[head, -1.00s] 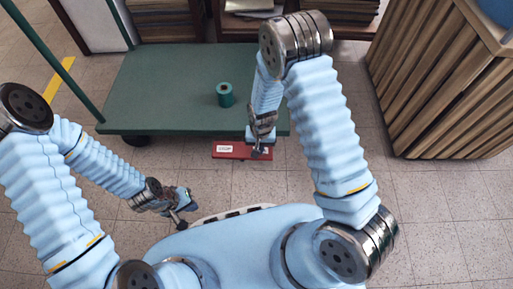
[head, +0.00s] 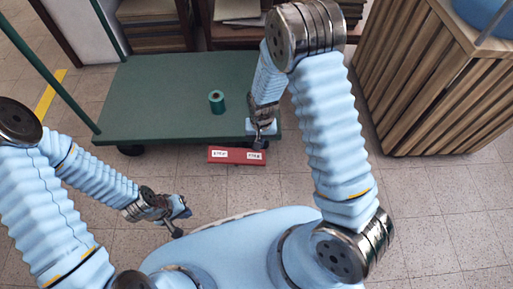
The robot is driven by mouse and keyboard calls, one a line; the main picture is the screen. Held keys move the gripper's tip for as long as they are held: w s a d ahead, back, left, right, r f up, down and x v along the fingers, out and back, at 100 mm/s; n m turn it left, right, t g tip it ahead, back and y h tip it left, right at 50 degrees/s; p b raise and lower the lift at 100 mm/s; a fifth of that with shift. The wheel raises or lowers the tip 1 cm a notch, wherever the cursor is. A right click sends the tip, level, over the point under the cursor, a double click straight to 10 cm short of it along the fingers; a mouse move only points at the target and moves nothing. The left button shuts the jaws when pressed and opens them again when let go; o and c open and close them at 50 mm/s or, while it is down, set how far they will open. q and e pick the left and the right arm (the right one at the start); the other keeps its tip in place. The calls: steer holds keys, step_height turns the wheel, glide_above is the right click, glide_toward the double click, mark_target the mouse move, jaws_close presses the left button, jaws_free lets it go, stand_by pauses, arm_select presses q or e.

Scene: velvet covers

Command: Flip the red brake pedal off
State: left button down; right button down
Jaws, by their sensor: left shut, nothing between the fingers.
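The red brake pedal (head: 236,157) is a flat bar with two white labels, at the near edge of the green platform cart (head: 160,85). The label text is too small to read. My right gripper (head: 259,142) points down at the pedal's far edge, near its right end. I cannot tell whether it touches the pedal, and its fingers are too small to judge. My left gripper (head: 178,228) is shut and empty, to the lower left of the pedal and apart from it.
A teal spool (head: 217,102) stands on the cart deck. The cart's green handle rail (head: 48,75) rises at the left. A slatted wooden cabinet (head: 425,90) stands at the right. Shelves (head: 155,30) are behind the cart. The tiled floor right of the pedal is clear.

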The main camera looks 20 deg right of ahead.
steer(key=shift+s+d+r+p, duration=0.1)
steer(key=shift+d+r+p, duration=0.15)
steer(key=shift+r, duration=1.1)
steer(key=shift+s+d+r+p, duration=0.15)
steer(key=shift+d+r, duration=0.1)
steer(key=shift+r, duration=1.1)
steer(key=shift+w, duration=0.1)
